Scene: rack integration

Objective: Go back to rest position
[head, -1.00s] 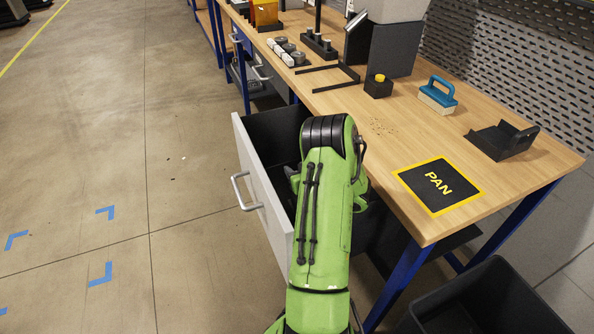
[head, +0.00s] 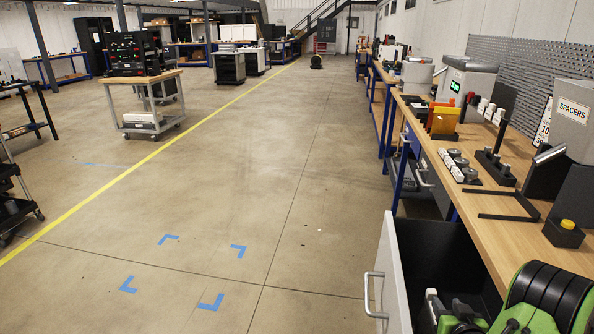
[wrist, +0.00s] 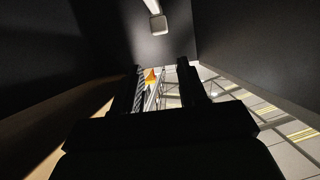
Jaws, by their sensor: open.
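My green arm shows at the lower right of the head view, over the open drawer (head: 396,285) of the workbench. My gripper (wrist: 162,78) shows in the wrist view as two dark fingers, parallel and spread apart, with a gap between them and nothing held. Dark flat walls stand on both sides of the fingers in the wrist view, and a bright area lies beyond them. The gripper's fingertips cannot be made out in the head view.
The wooden workbench (head: 490,228) runs along the right with a black bracket frame (head: 505,205), a black box with a yellow button (head: 564,232) and an orange bin (head: 444,122). Blue corner marks (head: 211,302) lie on open floor to the left. A wheeled cart (head: 150,110) stands farther back.

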